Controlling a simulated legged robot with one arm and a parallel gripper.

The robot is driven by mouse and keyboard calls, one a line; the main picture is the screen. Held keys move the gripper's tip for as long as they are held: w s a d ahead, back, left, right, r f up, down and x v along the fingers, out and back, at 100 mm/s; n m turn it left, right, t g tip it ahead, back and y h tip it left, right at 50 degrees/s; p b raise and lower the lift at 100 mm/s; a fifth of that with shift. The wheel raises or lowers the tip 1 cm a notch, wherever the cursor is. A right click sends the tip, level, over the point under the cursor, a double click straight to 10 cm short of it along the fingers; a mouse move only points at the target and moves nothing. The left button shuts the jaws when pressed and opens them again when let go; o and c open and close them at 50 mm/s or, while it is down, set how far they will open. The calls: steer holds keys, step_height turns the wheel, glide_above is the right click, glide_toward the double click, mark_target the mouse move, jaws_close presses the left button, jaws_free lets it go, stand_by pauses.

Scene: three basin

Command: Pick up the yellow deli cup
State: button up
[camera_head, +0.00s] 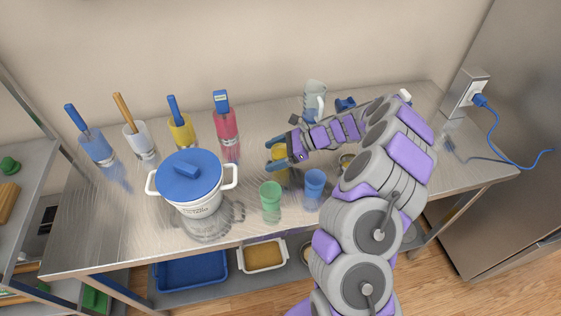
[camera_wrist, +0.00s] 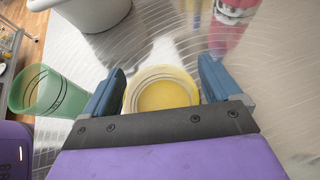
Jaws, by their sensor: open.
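The yellow deli cup (camera_head: 281,175) stands on the metal table, partly hidden by my gripper in the head view. In the wrist view the yellow cup (camera_wrist: 164,88) shows its round rim and yellow inside, between my two blue fingers. My gripper (camera_head: 274,152) is open, with one finger on each side of the cup; it also shows in the wrist view (camera_wrist: 158,86). I cannot tell whether either finger touches the cup.
A green cup (camera_head: 270,197) and a blue cup (camera_head: 314,184) stand near the front edge. A white pot with a blue lid (camera_head: 190,178) is on the left. Several handled containers, including a red one (camera_head: 227,137), line the back.

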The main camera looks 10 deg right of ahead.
steer(key=shift+a, duration=0.15)
steer(key=shift+c, duration=0.7)
steer(key=shift+d, duration=0.7)
steer(key=c, duration=0.6)
steer(key=shift+a, duration=0.15)
steer(key=shift+c, duration=1.4)
steer(key=shift+a, duration=0.35)
steer(key=shift+d+r+p, duration=0.3)
steer(key=shift+d+r, duration=0.1)
steer(key=shift+r, duration=0.45)
steer(key=shift+a+r+p, duration=0.15)
steer(key=shift+r+p, duration=0.1)
steer(key=shift+r, duration=0.5)
steer(key=shift+a+r+p, duration=0.1)
steer(key=shift+r+p, duration=0.15)
steer(key=shift+r, duration=0.5)
steer(key=shift+d+r+p, duration=0.1)
steer(key=shift+r+p, duration=0.65)
steer(key=shift+r, duration=1.8)
